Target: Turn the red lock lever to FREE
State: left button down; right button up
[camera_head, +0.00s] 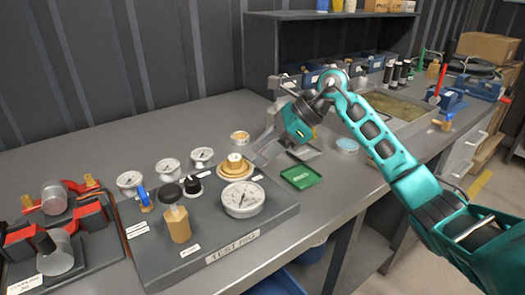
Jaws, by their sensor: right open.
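A red upright lever (440,80) stands at the back right of the bench, near a blue vise-like block (449,101). Red clamp parts (28,236) also show on the coupling jig at the left. I cannot read a FREE mark in this view, nor tell for sure which red part is the lock lever. My right gripper (263,148) is open above the bench, close behind the brass fitting on the test rig. Its pale fingers point down and to the left. No held thing shows between them. My left gripper is not in view.
The grey test rig (160,265) carries several gauges, a blue-handled valve (142,196) and a black-knobbed brass post (178,222). A green tray (301,177) and a round light-blue-topped tin (347,145) lie to its right. A dark shelf (262,60) stands behind. The back-left bench is clear.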

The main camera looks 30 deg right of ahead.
jog(key=shift+a+f, duration=0.2)
grip_shut()
dwell(0.3)
dwell(0.3)
